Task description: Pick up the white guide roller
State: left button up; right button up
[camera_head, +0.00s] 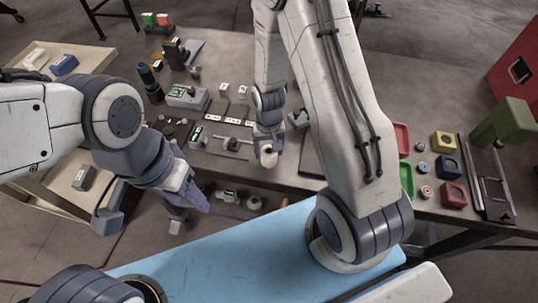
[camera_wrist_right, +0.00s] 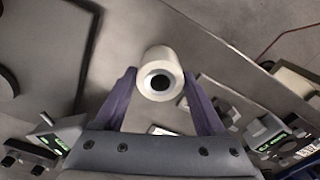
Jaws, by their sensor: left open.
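The white guide roller (camera_wrist_right: 160,72) is a short white cylinder with a dark hole in its end. In the right wrist view it sits between the two purple fingers of my right gripper (camera_wrist_right: 160,84), which press against it from both sides. In the head view the roller (camera_head: 267,159) shows at the tip of my right gripper (camera_head: 267,148), over the front part of the table. I cannot tell its exact height above the surface. My left gripper (camera_head: 192,199) is open and empty, in front of the table's left part, away from the roller.
The grey table (camera_head: 330,180) holds electronic modules (camera_head: 187,96) and small parts at left. Red and green trays (camera_head: 407,182) and coloured blocks (camera_head: 444,141) stand at right.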

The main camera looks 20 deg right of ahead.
grip_shut()
jog(key=shift+r, duration=0.15)
